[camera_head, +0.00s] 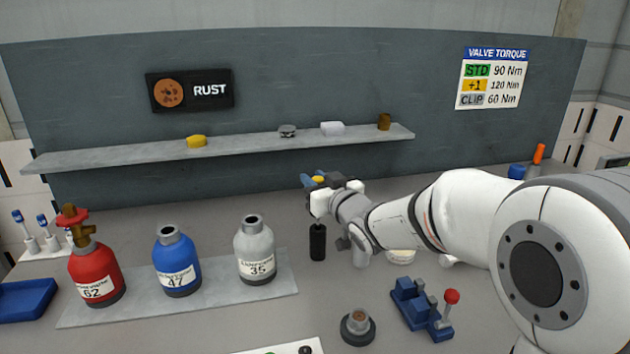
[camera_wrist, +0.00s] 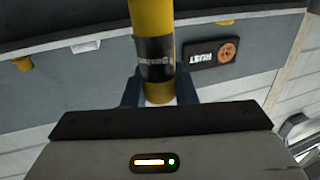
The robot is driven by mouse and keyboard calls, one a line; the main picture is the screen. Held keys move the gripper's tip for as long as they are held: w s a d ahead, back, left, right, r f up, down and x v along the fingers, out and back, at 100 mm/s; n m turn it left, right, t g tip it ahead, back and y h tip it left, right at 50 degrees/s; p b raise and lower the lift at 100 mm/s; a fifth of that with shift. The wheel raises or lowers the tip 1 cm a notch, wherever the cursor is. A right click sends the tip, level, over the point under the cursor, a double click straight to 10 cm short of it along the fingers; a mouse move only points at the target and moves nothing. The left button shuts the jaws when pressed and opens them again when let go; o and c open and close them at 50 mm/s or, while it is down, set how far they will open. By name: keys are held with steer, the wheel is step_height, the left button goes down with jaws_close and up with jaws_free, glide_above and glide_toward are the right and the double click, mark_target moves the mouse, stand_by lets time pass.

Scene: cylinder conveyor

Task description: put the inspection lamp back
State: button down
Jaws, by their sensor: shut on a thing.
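My gripper (camera_head: 318,182) is raised above the middle of the bench, in front of the shelf. Its blue fingers are shut on the inspection lamp, a yellow tube (camera_wrist: 152,15) with a black labelled band (camera_wrist: 155,58), seen close in the wrist view. A white ring shows on the tube between the fingers. In the head view only a small yellow piece of the lamp (camera_head: 318,179) shows between the fingers; the gripper hides much of it. A black upright cylinder (camera_head: 317,243) shows directly below the gripper. I cannot tell whether it belongs to the lamp.
Red (camera_head: 95,274), blue (camera_head: 177,264) and grey (camera_head: 255,252) bottles stand on a plate at left. A blue fixture with a red knob (camera_head: 422,308) and a round dark base (camera_head: 357,328) sit in front. A wall shelf (camera_head: 240,145) holding small parts runs behind.

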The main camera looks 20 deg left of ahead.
steer(key=shift+f+b, duration=1.95)
steer(key=shift+f, duration=0.1)
steer(key=c, duration=1.1)
jaws_free()
steer(key=shift+r+p, duration=1.8)
steer(key=shift+r, duration=1.25)
steer(key=shift+f, duration=0.1)
